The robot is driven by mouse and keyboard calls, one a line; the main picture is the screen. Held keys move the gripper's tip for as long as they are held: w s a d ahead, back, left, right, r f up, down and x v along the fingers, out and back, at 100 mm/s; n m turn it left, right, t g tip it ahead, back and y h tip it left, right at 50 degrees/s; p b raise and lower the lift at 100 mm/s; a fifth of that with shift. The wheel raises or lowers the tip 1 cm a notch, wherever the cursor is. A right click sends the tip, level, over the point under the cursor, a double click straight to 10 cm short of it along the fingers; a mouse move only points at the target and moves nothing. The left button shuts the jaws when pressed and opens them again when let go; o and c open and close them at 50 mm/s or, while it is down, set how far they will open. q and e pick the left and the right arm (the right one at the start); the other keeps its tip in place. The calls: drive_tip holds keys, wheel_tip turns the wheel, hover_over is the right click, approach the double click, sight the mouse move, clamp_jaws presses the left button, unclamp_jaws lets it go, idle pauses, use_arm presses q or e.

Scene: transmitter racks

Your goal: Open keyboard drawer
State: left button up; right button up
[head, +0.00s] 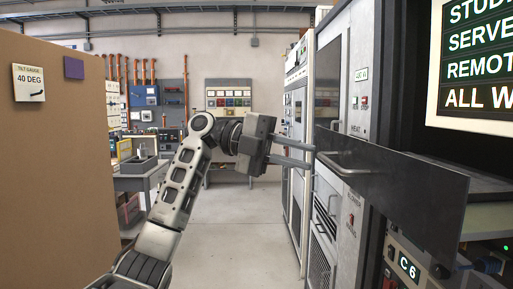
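A dark, flat panel (410,190) with a bar handle (345,164) near its left end juts out from the rack at the right; it looks like the keyboard drawer's front. Part of a dark surface shows behind its right end, but I cannot tell how far the drawer is out. My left gripper (312,157) is beside the left end of the handle. Its two fingers are apart, one above the other, with nothing visibly held between them. I cannot tell whether the fingertips touch the handle. My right gripper is not in view.
Tall grey cabinets (327,205) stand just left of and behind the panel. A lit status sign (478,50) is at upper right. A brown partition (50,180) fills the left side. A workbench (140,170) stands farther back. The floor (235,225) between is clear.

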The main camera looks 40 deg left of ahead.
use_arm(q)
drive_tip(key=v, duration=1)
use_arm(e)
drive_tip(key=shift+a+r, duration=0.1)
use_arm(q)
drive_tip(key=shift+a, duration=0.1)
